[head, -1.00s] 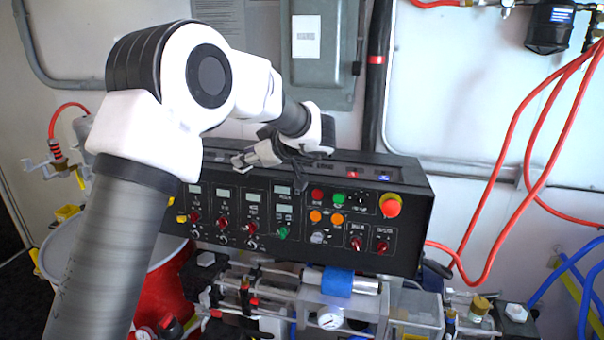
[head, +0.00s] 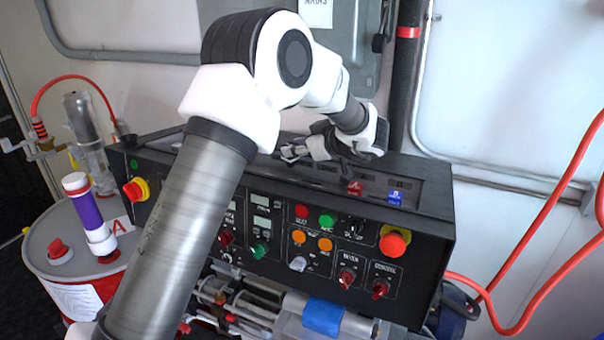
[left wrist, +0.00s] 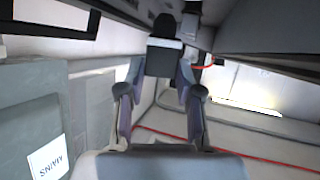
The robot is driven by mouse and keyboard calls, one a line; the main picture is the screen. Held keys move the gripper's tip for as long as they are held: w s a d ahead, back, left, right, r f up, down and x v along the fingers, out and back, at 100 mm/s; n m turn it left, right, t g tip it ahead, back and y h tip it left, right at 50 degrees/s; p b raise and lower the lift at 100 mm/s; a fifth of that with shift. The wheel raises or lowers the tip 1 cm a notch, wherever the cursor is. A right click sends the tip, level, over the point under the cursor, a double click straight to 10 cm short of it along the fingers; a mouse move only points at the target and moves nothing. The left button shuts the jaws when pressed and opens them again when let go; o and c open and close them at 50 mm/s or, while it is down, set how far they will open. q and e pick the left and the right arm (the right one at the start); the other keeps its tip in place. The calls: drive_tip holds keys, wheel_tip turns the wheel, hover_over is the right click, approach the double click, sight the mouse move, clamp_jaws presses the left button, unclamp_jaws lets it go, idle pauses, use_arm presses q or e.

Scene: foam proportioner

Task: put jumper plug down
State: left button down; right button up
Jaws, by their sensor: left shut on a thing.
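My left gripper (head: 292,152) is over the top rear of the black control console (head: 440,228). In the left wrist view, its two fingers (left wrist: 160,78) close on the sides of a small dark block, which I take as the jumper plug (left wrist: 162,60). The plug cannot be made out clearly in the head view. I cannot tell whether it touches the console. My right gripper is not in view.
The console front carries knobs, lamps and a red emergency button (head: 394,242). A grey electrical box (head: 350,55) and a black pipe (head: 405,80) are on the wall behind. A drum (head: 75,225) stands at left. Red hoses (head: 545,225) hang at right.

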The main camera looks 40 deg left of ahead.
use_arm(q)
drive_tip(key=f+p, duration=0.2)
drive_tip(key=f, duration=0.4)
drive_tip(key=shift+s, duration=0.2)
drive_tip(key=shift+s+d+r, duration=0.1)
drive_tip(key=shift+s, duration=0.15)
drive_tip(key=c, duration=1)
unclamp_jaws()
drive_tip(key=shift+o, duration=1.3)
drive_tip(key=shift+w+a+f, duration=0.15)
drive_tip(key=shift+a+f, duration=0.05)
drive_tip(key=shift+f, duration=0.05)
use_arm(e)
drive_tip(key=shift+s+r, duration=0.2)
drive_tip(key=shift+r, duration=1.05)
use_arm(q)
drive_tip(key=shift+d+r, duration=0.1)
